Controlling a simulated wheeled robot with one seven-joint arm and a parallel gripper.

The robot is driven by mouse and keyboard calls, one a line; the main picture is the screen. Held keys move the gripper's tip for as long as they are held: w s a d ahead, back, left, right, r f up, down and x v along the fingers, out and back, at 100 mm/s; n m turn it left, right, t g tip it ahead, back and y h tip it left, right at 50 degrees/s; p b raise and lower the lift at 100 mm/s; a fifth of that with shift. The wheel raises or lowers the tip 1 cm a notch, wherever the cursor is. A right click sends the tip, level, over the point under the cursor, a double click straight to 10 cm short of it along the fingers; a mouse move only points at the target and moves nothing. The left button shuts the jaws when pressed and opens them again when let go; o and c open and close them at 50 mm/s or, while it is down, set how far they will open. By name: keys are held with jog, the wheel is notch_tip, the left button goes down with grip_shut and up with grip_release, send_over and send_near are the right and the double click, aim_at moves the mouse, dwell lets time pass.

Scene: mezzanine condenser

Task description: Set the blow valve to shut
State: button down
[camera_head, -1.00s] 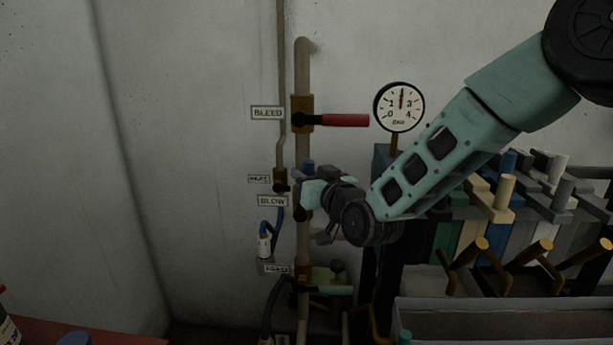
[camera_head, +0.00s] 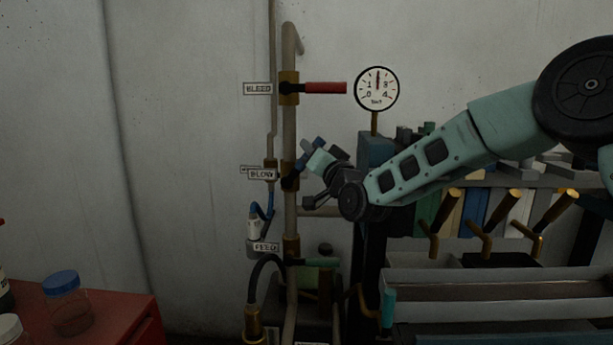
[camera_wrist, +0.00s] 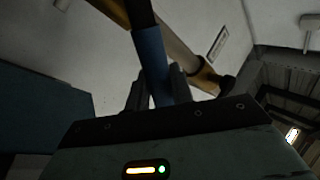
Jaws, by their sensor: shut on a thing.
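The blow valve (camera_head: 289,174) sits on the vertical pipe beside the BLOW label (camera_head: 261,174) in the head view. Its blue-gripped lever (camera_head: 319,143) slants up and to the right, between upright and level. My gripper (camera_head: 312,160) is at the lever and partly covers it. In the wrist view my gripper (camera_wrist: 158,92) has its dark fingers on both sides of the blue lever (camera_wrist: 151,55), shut on it. The lever's dark root runs toward the brass valve body at the top of that view.
Above is the bleed valve with a level red handle (camera_head: 325,88); below is the feed valve with a green handle (camera_head: 315,262). A pressure gauge (camera_head: 377,88) stands to the right. A red table (camera_head: 105,315) with jars is at lower left.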

jog(key=d+f+m+t+h+b, duration=0.4)
jog(key=f+m+t+h+b, duration=0.2)
jog(key=m+b, duration=0.9)
notch_tip(320, 180, down, 2)
jog(key=h+b, duration=0.2)
jog(key=b, duration=0.3)
jog(key=shift+m, duration=0.4)
jog(key=shift+f+h+b, duration=0.1)
jog(key=shift+h+b, duration=0.2)
jog(key=shift+h, duration=0.1)
jog(key=c, duration=1.2)
grip_release()
jog(key=shift+c, duration=0.2)
jog(key=shift+s, duration=0.1)
jog(key=v, duration=1.7)
jog(key=shift+s, duration=0.2)
jog(key=shift+a+f+y, duration=0.1)
jog(key=shift+a+y, duration=0.05)
jog(key=shift+y, duration=0.15)
